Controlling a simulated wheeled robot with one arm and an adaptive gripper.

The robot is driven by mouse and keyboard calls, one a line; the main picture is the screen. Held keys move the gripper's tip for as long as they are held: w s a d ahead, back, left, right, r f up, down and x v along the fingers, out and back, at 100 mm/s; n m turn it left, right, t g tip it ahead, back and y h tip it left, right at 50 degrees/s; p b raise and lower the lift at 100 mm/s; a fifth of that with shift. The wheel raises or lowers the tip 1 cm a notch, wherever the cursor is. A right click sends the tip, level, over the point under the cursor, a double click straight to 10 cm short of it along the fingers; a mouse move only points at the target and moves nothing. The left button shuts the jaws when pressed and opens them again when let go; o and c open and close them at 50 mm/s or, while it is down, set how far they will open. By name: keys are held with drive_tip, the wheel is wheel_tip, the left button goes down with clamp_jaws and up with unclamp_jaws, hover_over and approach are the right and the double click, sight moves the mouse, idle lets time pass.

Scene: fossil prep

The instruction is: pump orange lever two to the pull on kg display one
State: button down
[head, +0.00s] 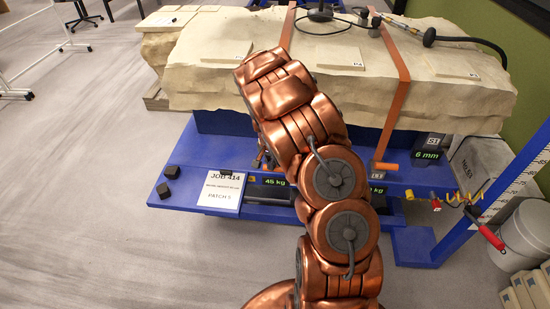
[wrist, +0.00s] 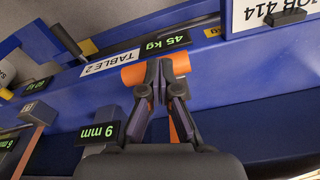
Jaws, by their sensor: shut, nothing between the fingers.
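In the wrist view an orange lever's cylindrical handle (wrist: 132,75) lies across the fingertips, below a label reading TABLE 2 (wrist: 110,64). My gripper (wrist: 155,86) is shut and empty, its tips over the handle; whether they touch it I cannot tell. The nearest kg display (wrist: 165,45) reads 45 kg; it also shows in the head view (head: 276,181). A second kg display (wrist: 36,87) at the left is too small to read surely. A display reading 9 mm (wrist: 100,133) is below the handle.
Another orange lever handle (head: 384,166) sits right of my arm on the blue frame (head: 178,200). A display (head: 427,155) reads 6 mm. A JOB 414 card (head: 221,190) and black blocks (head: 165,190) lie left. A pale strapped slab (head: 440,95) stands behind.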

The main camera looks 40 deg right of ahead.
wheel_tip(320, 180, up, 12)
drive_tip(key=a, duration=0.1)
drive_tip(key=shift+s+f, duration=0.15)
drive_tip(key=shift+s, duration=0.2)
drive_tip(key=shift+a, duration=0.1)
idle(1.5)
drive_tip(key=shift+w+d+f+b, duration=0.3)
drive_tip(key=shift+d+b, duration=0.25)
drive_tip(key=shift+b, duration=0.65)
drive_tip(key=shift+w+d+f+b, duration=0.3)
drive_tip(key=shift+d+b, duration=0.2)
drive_tip(key=shift+b, duration=0.75)
drive_tip(key=shift+w+d+f+b, duration=0.3)
drive_tip(key=shift+d+b, duration=0.25)
drive_tip(key=shift+b, duration=0.65)
drive_tip(key=shift+r, duration=0.1)
